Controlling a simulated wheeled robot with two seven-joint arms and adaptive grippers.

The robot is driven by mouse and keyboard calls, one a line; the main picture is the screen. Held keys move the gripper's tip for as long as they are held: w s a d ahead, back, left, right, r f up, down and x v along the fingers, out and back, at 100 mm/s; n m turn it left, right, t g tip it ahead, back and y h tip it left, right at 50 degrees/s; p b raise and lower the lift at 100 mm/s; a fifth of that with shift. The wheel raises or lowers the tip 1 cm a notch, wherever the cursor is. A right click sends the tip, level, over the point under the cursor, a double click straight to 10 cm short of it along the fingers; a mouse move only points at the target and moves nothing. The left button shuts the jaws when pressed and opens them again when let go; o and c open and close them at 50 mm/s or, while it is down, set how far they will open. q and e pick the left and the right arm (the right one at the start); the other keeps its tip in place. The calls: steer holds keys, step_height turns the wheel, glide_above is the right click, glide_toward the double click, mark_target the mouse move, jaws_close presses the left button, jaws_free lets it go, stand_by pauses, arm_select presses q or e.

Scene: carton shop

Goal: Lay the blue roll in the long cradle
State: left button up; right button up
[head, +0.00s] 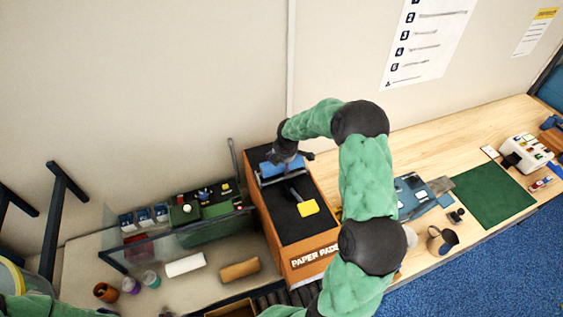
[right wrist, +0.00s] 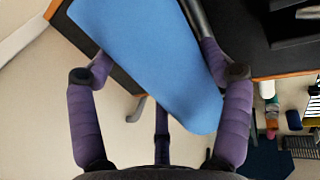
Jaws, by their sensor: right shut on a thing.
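The blue roll (head: 268,170) is at the far end of the black top of an orange box (head: 318,246) lettered "PAPER PADS". A grey metal frame (head: 284,178) runs along its near side; I cannot tell whether the roll rests in it. My right gripper (head: 287,154) is over the roll and shut on it. In the right wrist view the blue roll (right wrist: 150,55) fills the space between the two purple fingers, and its rounded end shows. I cannot make out for certain which part is the long cradle. My left gripper is not in view.
A yellow-ended tool (head: 308,207) lies on the black top. Left of the box, a white roll (head: 185,264) and a brown roll (head: 239,269) lie on the bench, near a clear panel (head: 185,240). A green mat (head: 493,196) and a mug (head: 441,240) are on the right.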

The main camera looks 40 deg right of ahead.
steer(key=shift+w+d+f, duration=0.1)
steer(key=shift+f, duration=0.45)
steer(key=shift+f, duration=0.1)
steer(key=shift+f+b, duration=0.45)
steer(key=shift+f, duration=0.05)
steer(key=o, duration=1.3)
steer(key=shift+c, duration=0.2)
steer(key=shift+r, duration=0.1)
